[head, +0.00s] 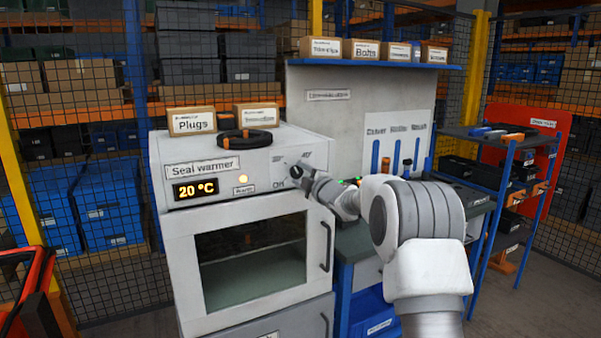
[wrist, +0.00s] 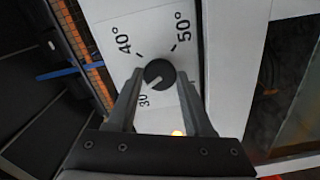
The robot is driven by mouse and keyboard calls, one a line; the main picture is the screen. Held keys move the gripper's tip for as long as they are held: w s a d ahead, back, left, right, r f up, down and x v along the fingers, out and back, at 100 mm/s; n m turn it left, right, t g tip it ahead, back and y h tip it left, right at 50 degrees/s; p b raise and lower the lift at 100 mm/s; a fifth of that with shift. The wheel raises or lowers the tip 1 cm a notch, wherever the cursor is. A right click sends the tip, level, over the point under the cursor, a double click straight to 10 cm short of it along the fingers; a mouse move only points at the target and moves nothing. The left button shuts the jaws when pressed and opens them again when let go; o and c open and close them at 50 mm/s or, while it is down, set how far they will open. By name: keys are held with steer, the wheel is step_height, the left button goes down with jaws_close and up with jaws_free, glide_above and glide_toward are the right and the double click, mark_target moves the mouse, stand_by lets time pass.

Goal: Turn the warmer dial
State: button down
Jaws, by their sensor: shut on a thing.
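The seal warmer (head: 240,158) is a white cabinet with a glass-fronted door and a lit display (head: 195,189) reading 20 °C. Its round black dial (wrist: 158,73) shows in the wrist view, with marks 30, 40° and 50° around it. The white pointer line on the dial slants to the lower left, toward the 30 mark. My gripper (wrist: 161,78) has one finger on each side of the dial and is shut on it. In the head view my gripper (head: 305,172) is at the right end of the warmer's panel and hides most of the dial.
Plugs box (head: 191,121), another carton and a black ring (head: 247,138) lie on the warmer. A workbench with a grey back panel (head: 330,115) stands behind my arm. A blue rack (head: 510,190) is at the right. The warmer door has a vertical handle (head: 326,247).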

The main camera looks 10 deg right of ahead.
steer(key=m+p, duration=0.1)
steer(key=m, duration=0.3)
steer(key=shift+m+p, duration=0.3)
steer(key=shift+p, duration=0.1)
steer(key=m+p, duration=0.2)
steer(key=m, duration=0.3)
steer(key=shift+m, duration=0.3)
steer(key=m+p, duration=0.2)
steer(key=m, duration=0.2)
steer(key=shift+m, duration=0.3)
steer(key=m+p, duration=0.1)
steer(key=m, duration=0.3)
steer(key=shift+m+p, duration=0.3)
steer(key=m, duration=0.3)
steer(key=shift+p, duration=0.35)
steer(key=m, duration=0.4)
steer(key=shift+d, duration=0.1)
steer(key=m+b, duration=0.1)
steer(key=m, duration=0.3)
steer(key=shift+f, duration=0.1)
steer(key=shift+m+b, duration=0.3)
steer(key=shift+m, duration=0.7)
